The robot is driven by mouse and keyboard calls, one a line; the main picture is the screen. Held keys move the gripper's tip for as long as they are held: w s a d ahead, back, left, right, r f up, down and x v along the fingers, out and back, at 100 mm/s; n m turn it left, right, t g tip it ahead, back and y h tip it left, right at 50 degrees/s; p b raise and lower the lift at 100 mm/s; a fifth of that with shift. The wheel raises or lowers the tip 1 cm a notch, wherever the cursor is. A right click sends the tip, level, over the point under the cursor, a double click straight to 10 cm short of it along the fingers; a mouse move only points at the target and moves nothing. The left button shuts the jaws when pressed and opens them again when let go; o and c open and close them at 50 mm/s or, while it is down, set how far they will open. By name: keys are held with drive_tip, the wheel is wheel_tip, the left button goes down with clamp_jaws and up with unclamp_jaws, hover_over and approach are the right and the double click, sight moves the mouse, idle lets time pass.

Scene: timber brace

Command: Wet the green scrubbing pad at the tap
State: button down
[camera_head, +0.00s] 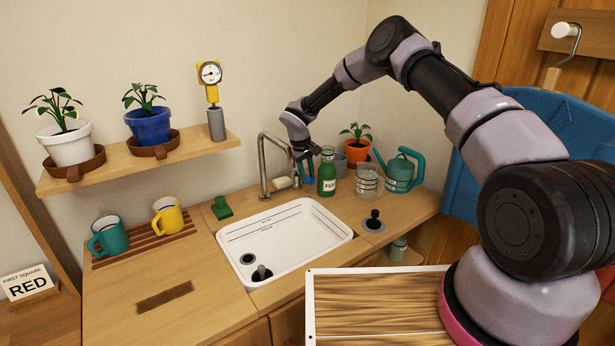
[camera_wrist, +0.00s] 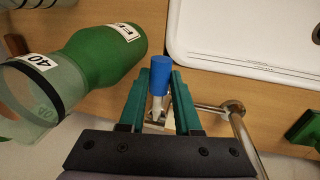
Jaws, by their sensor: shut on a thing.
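The green scrubbing pad (camera_head: 221,207) sits on the counter left of the sink; a green block at the right edge of the wrist view (camera_wrist: 305,126) looks like it. The metal tap (camera_head: 262,165) arches at the back of the white sink (camera_head: 335,238); part of its pipe shows in the wrist view (camera_wrist: 238,130). I see no water running. My gripper (camera_head: 306,172) is right of the tap, pointing down. In the wrist view its teal fingers (camera_wrist: 160,95) are shut on a blue handle (camera_wrist: 160,74) with a metal neck, apparently the tap's lever.
A green bottle (camera_head: 327,175) stands close beside my gripper. A glass jar (camera_head: 367,180), a teal watering can (camera_head: 402,172) and a potted plant (camera_head: 357,148) stand further right. Mugs (camera_head: 107,237) sit on a slatted rack at left. The sink's middle is clear.

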idle(0.8)
drive_tip(key=shift+w+r+g+h, duration=0.2)
drive_tip(key=shift+r+g+h, duration=0.3)
drive_tip(key=shift+r+g, duration=0.15)
drive_tip(key=c, duration=0.9)
unclamp_jaws()
drive_tip(key=shift+a, duration=0.1)
drive_tip(key=v, duration=1)
drive_tip(key=shift+r, duration=0.35)
